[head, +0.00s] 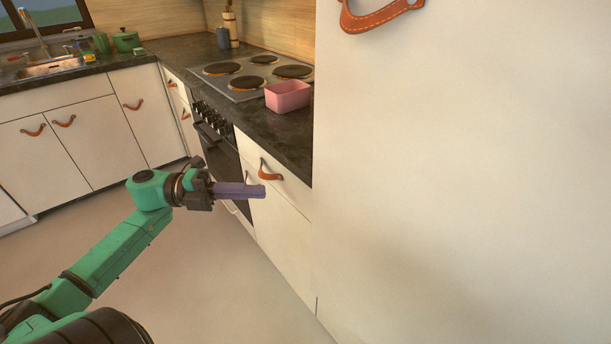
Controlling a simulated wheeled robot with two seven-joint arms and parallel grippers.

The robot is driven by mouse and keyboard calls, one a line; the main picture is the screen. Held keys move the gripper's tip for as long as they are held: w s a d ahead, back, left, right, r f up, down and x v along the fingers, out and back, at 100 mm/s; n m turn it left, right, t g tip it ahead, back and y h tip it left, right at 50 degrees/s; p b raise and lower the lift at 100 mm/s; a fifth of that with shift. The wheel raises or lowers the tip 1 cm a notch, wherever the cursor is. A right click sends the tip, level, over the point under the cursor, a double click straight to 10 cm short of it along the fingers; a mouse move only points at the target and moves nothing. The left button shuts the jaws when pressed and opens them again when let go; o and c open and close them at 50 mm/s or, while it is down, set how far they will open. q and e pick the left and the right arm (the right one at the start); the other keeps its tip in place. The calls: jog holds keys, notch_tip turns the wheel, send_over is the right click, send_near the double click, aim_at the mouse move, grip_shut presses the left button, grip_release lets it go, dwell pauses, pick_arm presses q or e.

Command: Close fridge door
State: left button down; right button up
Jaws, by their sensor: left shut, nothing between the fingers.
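A large plain off-white panel (470,190), which looks like the fridge door, fills the right half of the head view. A brown leather pull (380,17) sits on it at the top, partly cut off by the frame. I cannot tell from this view whether the door stands ajar. My left gripper (258,191) is shut and empty, its purple fingers pointing right towards the panel's left edge. It appears apart from the panel, in front of the drawer fronts. My right gripper is not in view.
A drawer with a leather pull (269,170) is behind my left gripper. A pink box (288,95) stands on the dark counter (290,135) beside the hob (246,75). The oven (215,140) is below. The floor (215,285) at the lower middle is clear.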

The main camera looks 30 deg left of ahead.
pick_arm(q)
send_near(326, 183)
jog(key=s+d, duration=0.1)
jog(key=d, duration=0.3)
jog(key=shift+w+d+p, duration=0.3)
jog(key=shift+w+d, duration=0.05)
jog(key=shift+w, duration=0.5)
jog(key=shift+w+d+p, duration=0.25)
jog(key=shift+w+d, duration=0.1)
jog(key=shift+w, duration=0.5)
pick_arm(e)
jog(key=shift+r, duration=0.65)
